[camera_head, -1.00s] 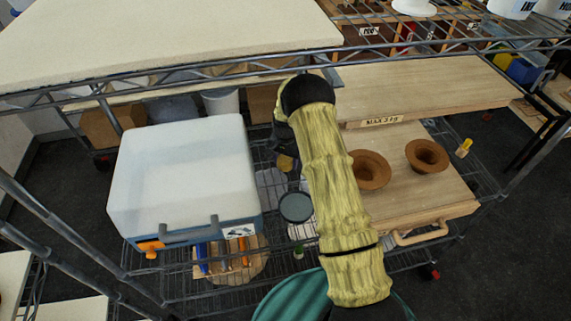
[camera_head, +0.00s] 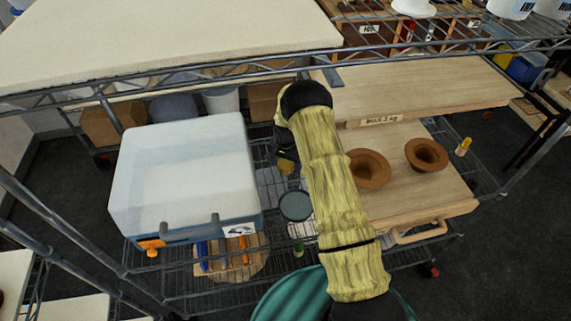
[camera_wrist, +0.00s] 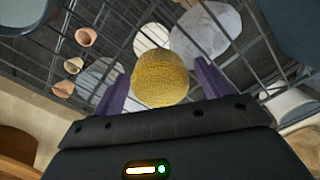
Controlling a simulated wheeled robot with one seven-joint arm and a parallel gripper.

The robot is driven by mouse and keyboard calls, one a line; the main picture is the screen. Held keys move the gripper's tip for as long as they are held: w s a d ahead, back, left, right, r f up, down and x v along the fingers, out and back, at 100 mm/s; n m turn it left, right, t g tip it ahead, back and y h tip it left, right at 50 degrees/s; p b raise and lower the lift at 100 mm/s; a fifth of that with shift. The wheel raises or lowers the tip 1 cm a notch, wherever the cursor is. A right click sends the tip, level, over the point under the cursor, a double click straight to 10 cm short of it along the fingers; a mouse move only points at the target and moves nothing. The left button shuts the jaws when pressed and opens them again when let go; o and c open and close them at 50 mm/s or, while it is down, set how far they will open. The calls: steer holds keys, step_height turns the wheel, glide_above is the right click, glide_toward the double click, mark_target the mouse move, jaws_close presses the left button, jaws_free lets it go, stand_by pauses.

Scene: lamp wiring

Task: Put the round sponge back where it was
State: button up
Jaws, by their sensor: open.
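A round yellow sponge (camera_wrist: 160,80) with a rough surface shows in the wrist view, between the two purple fingers of my gripper (camera_wrist: 161,76). The fingers are apart, with a gap visible on at least the left side of the sponge. I cannot tell whether the sponge lies just beyond the fingertips or between them. In the head view my gripper (camera_head: 285,148) is a dark shape over the wire shelf, partly hidden by my yellow-sleeved arm. A small yellow patch below it seems to be the sponge (camera_head: 286,166).
A white and blue cooler box (camera_head: 185,175) stands left of my gripper. A dark round lidded container (camera_head: 295,206) sits just below it. A wooden board with two brown bowls (camera_head: 427,155) lies to the right. An upper wire shelf (camera_head: 200,75) runs across above.

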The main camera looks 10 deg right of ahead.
mark_target(286, 162)
steer(key=shift+r+b, duration=1.2)
steer(key=shift+r, duration=2.7)
